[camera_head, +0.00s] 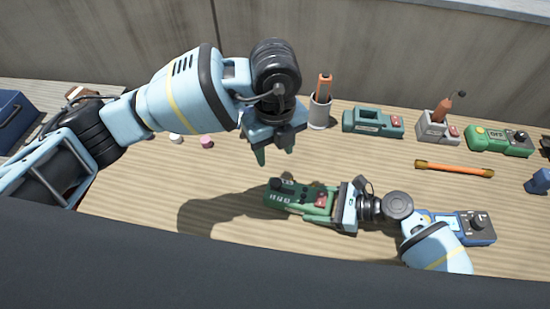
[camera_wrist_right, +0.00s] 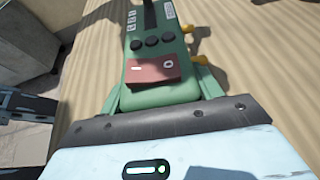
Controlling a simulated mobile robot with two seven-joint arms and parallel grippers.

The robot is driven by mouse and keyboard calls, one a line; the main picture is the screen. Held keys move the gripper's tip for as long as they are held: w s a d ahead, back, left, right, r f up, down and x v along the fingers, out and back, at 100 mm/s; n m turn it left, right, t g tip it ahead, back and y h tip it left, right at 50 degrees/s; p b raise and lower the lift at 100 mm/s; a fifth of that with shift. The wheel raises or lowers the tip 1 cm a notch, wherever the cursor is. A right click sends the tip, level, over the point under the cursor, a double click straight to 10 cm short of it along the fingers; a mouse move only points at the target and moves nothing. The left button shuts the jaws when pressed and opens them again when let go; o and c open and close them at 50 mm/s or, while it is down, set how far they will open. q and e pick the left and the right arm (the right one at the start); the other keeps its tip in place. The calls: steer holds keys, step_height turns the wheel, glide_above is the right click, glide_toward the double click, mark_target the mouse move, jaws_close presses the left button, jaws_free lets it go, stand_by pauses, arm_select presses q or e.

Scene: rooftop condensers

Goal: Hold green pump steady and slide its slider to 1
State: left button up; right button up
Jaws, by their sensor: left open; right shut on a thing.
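The green pump (camera_head: 283,190) lies on the wooden worktop in the middle of the head view. In the right wrist view, the pump (camera_wrist_right: 152,52) shows a red rocker switch, several black round buttons, a dark slot at the top edge and yellow fittings at its right side. The slider's position cannot be read. My right gripper (camera_head: 322,204) is shut on the pump's right end, with a finger along each side. My left gripper (camera_head: 274,153) is open and empty, pointing down above and behind the pump's left end, apart from it.
Along the back stand a cup with an orange-handled tool (camera_head: 320,110), a teal device (camera_head: 372,123), a grey holder (camera_head: 432,128) and a green device (camera_head: 500,141). An orange rod (camera_head: 455,169) lies right. A blue device (camera_head: 470,226) is beside my right arm. A pink cap (camera_head: 207,142) lies left.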

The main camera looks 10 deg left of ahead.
arm_select(q)
steer(key=shift+r, duration=0.4)
arm_select(e)
steer(key=o, duration=1.5)
steer(key=shift+o, duration=0.4)
steer(key=shift+o, duration=0.8)
steer(key=shift+p+v, duration=0.95)
steer(key=shift+v, duration=3.55)
arm_select(q)
steer(key=shift+t, duration=0.4)
step_height(320, 180, up, 5)
steer(key=shift+w+f, duration=0.1)
arm_select(e)
steer(key=shift+s, duration=0.1)
